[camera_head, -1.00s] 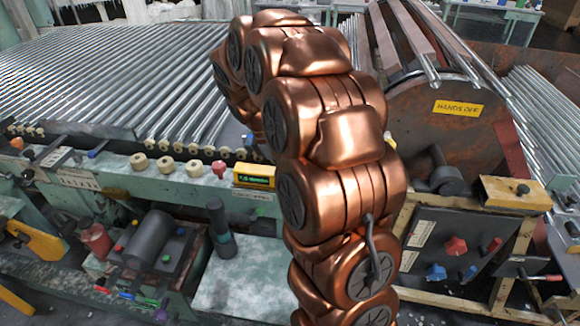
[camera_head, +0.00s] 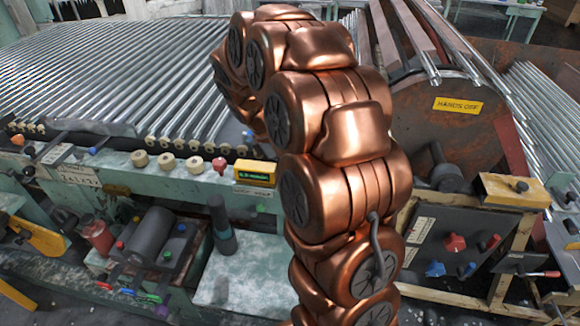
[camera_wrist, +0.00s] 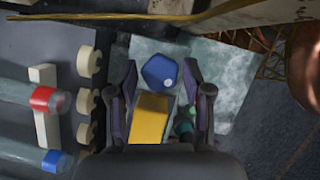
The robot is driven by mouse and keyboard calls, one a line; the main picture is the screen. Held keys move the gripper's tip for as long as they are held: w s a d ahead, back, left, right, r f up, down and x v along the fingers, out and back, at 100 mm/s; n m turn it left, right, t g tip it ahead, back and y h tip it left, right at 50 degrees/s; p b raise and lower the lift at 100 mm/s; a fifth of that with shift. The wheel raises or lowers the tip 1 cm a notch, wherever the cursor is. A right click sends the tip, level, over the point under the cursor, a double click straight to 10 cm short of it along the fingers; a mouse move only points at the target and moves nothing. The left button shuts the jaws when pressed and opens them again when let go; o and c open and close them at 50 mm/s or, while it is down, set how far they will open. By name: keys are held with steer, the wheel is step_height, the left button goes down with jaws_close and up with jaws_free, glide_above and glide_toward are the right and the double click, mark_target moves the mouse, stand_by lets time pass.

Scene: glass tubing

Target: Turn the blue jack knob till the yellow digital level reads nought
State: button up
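The blue jack knob (camera_wrist: 160,73) shows in the wrist view as a faceted knob with a pale dot, above a pale mottled surface. The yellow digital level (camera_wrist: 150,118) lies just below it in that view. The level (camera_head: 255,173) also shows in the head view, on the green rail left of my arm; its green display is too small to read. My gripper (camera_wrist: 161,68) is open, with its dark fingers on either side of the knob and level. I cannot tell if a finger touches the knob. In the head view my arm hides the gripper.
Cream knobs (camera_wrist: 87,62) and a red-ended rod (camera_wrist: 44,100) lie left of my gripper in the wrist view. A wooden edge (camera_wrist: 200,20) crosses its top. In the head view, glass tubes (camera_head: 110,80) fill the left, and a control panel (camera_head: 455,250) stands right of my arm.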

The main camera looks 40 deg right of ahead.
steer(key=v, duration=1.2)
steer(key=shift+a, duration=0.1)
stand_by(0.4)
